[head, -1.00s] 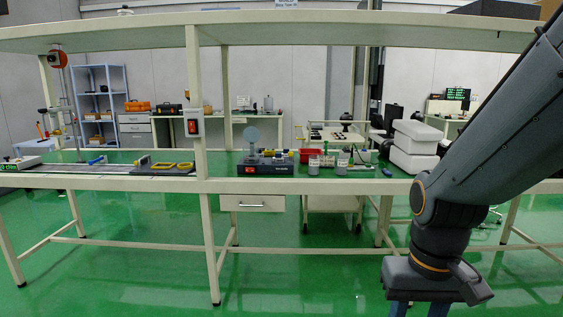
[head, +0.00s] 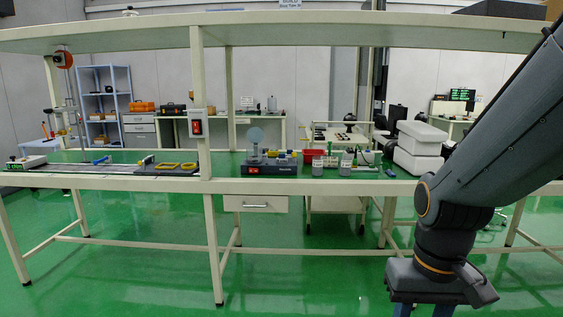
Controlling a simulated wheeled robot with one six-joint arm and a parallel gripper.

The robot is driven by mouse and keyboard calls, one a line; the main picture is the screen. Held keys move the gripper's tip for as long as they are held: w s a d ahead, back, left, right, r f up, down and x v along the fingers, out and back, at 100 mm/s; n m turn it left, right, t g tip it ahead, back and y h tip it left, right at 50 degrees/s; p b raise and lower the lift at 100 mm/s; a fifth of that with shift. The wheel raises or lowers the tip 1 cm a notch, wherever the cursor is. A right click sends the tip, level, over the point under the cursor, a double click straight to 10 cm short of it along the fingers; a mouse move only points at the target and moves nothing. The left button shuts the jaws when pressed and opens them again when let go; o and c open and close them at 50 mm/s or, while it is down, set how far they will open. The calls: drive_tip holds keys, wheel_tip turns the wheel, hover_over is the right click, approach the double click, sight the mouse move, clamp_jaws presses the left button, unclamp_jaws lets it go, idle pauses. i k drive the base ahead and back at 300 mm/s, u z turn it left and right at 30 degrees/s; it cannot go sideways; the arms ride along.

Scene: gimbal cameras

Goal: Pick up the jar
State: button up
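Two small grey jars with pale labels stand upright on the workbench, a left jar (head: 317,167) and a right jar (head: 346,164). They are near the bench's middle, in front of small lab items. I cannot tell which one the task means. My gripper (head: 424,311) hangs low at the bottom right, in front of the bench and below its top, well apart from both jars. Its two blue fingers show a gap between them, so it looks open. The fingertips are cut off by the frame's lower edge.
The workbench (head: 120,184) has an overhead shelf (head: 290,30) and a front post (head: 209,240) left of the jars. A dark device (head: 270,168) stands left of them, a red bin (head: 313,154) behind, white boxes (head: 418,150) to the right. Green floor lies open in front.

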sight(318, 160)
drive_tip(key=z, duration=0.65)
drive_tip(key=i, duration=1.85)
drive_tip(key=u, duration=0.2)
